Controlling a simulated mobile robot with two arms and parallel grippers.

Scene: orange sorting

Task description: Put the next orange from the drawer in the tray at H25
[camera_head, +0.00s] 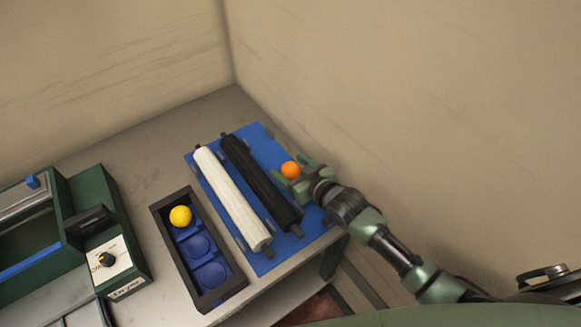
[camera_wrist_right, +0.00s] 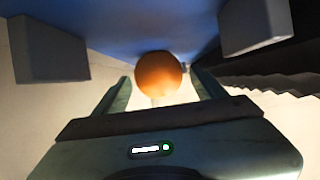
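A small orange (camera_head: 290,170) is at the right side of the blue board, beside the black roller. My right gripper (camera_head: 293,172) is there with its fingers spread, one on each side of the orange. In the right wrist view the orange (camera_wrist_right: 158,75) lies between and slightly beyond the fingertips (camera_wrist_right: 160,82), with a narrow gap on each side. A dark tray (camera_head: 165,232) with round blue cups stands left of the board. A yellow ball (camera_head: 180,215) sits in its far cup; the two nearer cups are empty. No H25 label is readable, and I cannot identify the drawer. My left gripper is out of view.
The blue board (camera_head: 290,258) carries a white roller (camera_head: 232,198) and a black roller (camera_head: 258,180) side by side. A green machine labelled dryer (camera_head: 125,272) stands at the left. Walls close the back and right. Bare table lies behind the tray.

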